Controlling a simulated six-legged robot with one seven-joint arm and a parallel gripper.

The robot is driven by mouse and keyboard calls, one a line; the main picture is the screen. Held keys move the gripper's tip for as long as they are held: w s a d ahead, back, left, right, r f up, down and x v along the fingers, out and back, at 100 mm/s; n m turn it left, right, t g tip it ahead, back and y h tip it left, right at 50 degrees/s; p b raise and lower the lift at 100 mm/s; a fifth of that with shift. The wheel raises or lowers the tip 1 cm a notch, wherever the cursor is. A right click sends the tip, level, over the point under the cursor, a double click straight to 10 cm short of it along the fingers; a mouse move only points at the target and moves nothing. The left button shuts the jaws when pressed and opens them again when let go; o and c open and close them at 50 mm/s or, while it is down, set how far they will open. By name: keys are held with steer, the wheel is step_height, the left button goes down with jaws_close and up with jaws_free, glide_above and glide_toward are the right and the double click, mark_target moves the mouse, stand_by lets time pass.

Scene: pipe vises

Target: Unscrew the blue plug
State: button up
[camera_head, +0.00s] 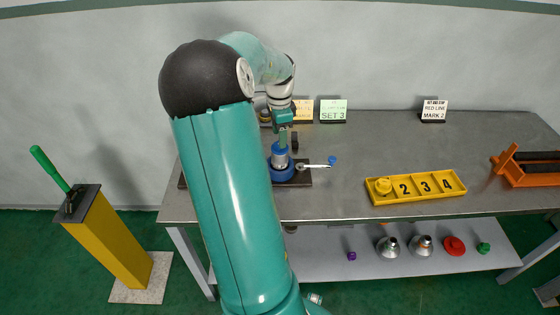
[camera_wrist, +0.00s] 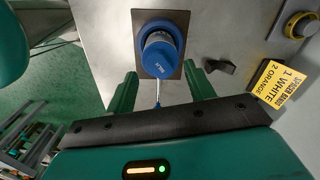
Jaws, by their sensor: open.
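The blue plug (camera_head: 279,149) tops a pale pipe held upright in a blue vise (camera_head: 282,173) on the bench. In the wrist view the plug (camera_wrist: 160,57) faces the camera, with small white lettering on it. My gripper (camera_head: 282,137) points down just above the plug. In the wrist view its two green fingers (camera_wrist: 161,78) are spread apart, one to each side of the plug's near part. Whether the fingertips reach down to the plug's height I cannot tell. The vise's handle (camera_head: 316,166) sticks out to the right and ends in a blue knob.
A yellow tray (camera_head: 415,189) with numbered slots lies right of the vise. Signs (camera_head: 333,111) stand along the back. A second vise (camera_wrist: 297,25) shows at the wrist view's right. An orange rack (camera_head: 530,170) sits at the bench's right end. A yellow post with a green lever (camera_head: 110,240) stands left.

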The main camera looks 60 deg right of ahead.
steer(key=n, duration=0.4)
steer(key=shift+s, duration=0.1)
steer(key=n, duration=1)
steer(key=shift+n, duration=0.4)
steer(key=n, duration=0.4)
steer(key=shift+f, duration=0.1)
steer(key=shift+f, duration=0.95)
